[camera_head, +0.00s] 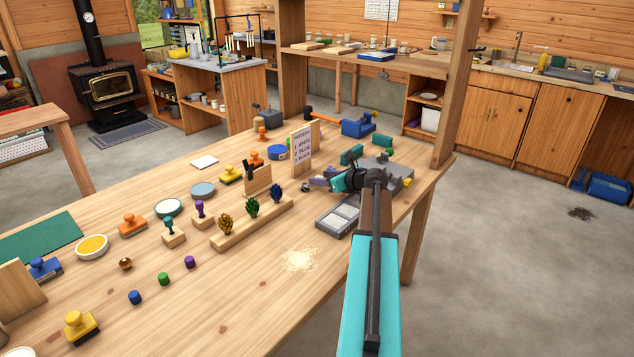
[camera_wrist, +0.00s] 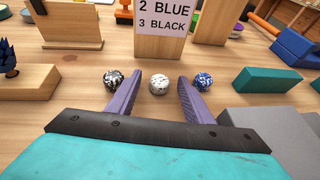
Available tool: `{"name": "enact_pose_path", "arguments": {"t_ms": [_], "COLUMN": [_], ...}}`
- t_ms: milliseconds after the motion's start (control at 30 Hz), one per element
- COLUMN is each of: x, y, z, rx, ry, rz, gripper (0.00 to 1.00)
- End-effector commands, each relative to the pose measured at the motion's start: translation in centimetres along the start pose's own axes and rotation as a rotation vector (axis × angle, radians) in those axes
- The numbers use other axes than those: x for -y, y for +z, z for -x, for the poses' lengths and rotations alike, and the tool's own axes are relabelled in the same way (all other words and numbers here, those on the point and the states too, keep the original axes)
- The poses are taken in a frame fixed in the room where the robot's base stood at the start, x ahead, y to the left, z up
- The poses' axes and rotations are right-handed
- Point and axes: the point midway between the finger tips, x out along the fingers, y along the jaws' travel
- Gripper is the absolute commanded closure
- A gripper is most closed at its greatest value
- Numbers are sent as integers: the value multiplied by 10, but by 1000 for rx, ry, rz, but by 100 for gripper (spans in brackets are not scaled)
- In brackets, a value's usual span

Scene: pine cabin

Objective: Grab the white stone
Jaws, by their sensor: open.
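In the wrist view the white stone (camera_wrist: 159,84) lies on the wooden table, below the sign. My gripper (camera_wrist: 156,88) is open, its two purple fingers on either side of the white stone. A dark speckled stone (camera_wrist: 113,79) lies just outside the left finger, and a blue-and-white stone (camera_wrist: 203,80) just outside the right one. In the head view my gripper (camera_head: 322,181) is low over the table near the sign, and the white stone cannot be made out there.
A sign (camera_wrist: 158,18) on a wooden block stands right behind the stones. A green block (camera_wrist: 265,80) and a grey surface (camera_wrist: 262,115) are at the right. In the head view a wooden rack with coloured pine cones (camera_head: 251,222) and a grey tray (camera_head: 338,215) are nearby.

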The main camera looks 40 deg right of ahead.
Motion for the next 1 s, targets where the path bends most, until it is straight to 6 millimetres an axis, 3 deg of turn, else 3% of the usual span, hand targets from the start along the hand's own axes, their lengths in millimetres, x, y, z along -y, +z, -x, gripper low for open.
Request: {"name": "enact_pose_path", "arguments": {"t_ms": [200, 467, 767, 1000], "x": [0, 1, 1, 1], "y": [0, 0, 1, 15], "z": [0, 0, 1, 7], "rx": [0, 0, 1, 1], "ry": [0, -1, -1, -1], "rz": [0, 0, 0, 1], "gripper": [53, 97, 98, 98]}}
